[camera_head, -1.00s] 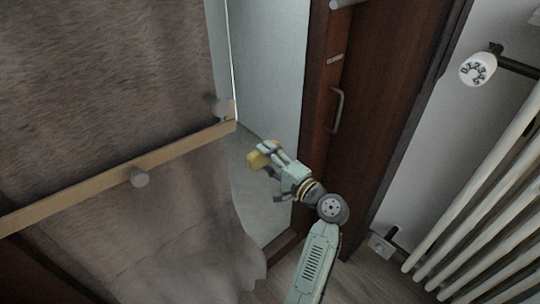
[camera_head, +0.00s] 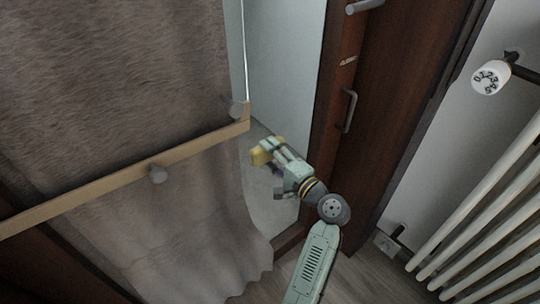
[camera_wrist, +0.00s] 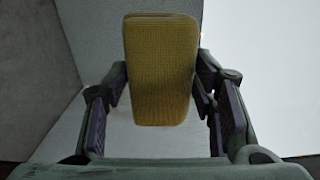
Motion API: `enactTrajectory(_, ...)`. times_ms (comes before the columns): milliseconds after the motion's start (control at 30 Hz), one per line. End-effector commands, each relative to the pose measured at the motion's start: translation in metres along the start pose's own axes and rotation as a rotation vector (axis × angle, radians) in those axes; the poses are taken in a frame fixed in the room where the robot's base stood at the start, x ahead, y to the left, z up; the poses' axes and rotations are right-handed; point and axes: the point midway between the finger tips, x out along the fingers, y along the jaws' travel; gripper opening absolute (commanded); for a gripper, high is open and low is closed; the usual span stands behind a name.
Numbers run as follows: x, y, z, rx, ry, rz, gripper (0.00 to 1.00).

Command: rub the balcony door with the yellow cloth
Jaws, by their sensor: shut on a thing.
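The yellow cloth (camera_wrist: 160,75) is a folded, textured block between the two fingers of my gripper (camera_wrist: 160,92) in the wrist view. In the head view the yellow cloth (camera_head: 258,157) shows at the tip of my gripper (camera_head: 268,160), which is shut on it. The balcony door (camera_head: 400,90) appears as a dark brown wooden frame with metal handles, beside a pale panel (camera_head: 285,60). My gripper is in front of the lower part of the pale panel, left of the brown frame. I cannot tell whether the cloth touches the panel.
A brown-grey curtain-like cloth (camera_head: 110,70) hangs at the left over a wooden rail (camera_head: 100,190) with round knobs. A white radiator (camera_head: 490,190) with a valve knob (camera_head: 489,78) stands at the right. Wooden floor (camera_head: 365,280) shows below.

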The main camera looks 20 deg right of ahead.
Motion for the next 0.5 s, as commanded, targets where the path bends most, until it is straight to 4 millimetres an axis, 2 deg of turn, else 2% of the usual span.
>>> enactTrajectory(300, -0.001, -0.001, -0.028, -0.001, 0.003, -0.001, 0.29)
enactTrajectory(500, -0.002, -0.001, -0.036, 0.000, 0.004, -0.001, 0.29)
